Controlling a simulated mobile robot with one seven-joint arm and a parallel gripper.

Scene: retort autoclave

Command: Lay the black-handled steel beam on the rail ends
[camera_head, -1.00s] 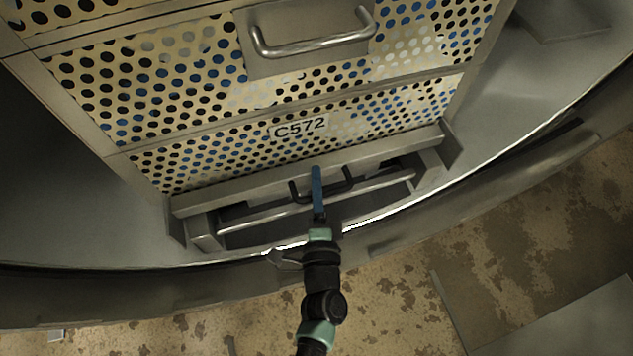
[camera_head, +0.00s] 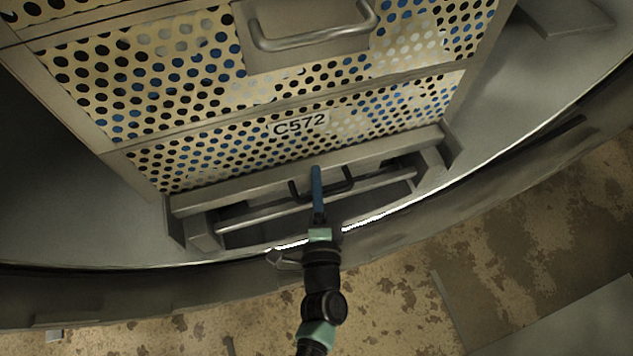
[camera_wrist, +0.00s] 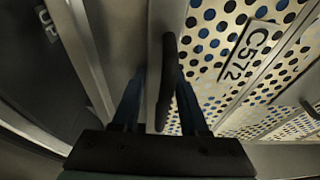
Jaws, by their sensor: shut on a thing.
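The steel beam (camera_head: 235,193) is a grey bar lying crosswise along the foot of the perforated crate stack. Its black handle (camera_head: 346,183) faces me at about mid-length. My gripper (camera_head: 317,176), with blue fingers, is shut on that handle. In the wrist view the handle (camera_wrist: 168,75) stands between the fingers of my gripper (camera_wrist: 160,82). The rail ends (camera_head: 204,234) (camera_head: 433,163) show just in front of and below the beam, left and right. The beam spans between upright side plates. I cannot tell whether it rests on the rails or hangs just above.
A perforated crate with a C572 label (camera_head: 300,124) stands right behind the beam, with another crate and its steel handle (camera_head: 312,40) above. A round crossbar (camera_head: 265,217) joins the rails. The curved vessel rim (camera_head: 400,213) passes under my arm. Stained floor lies in front.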

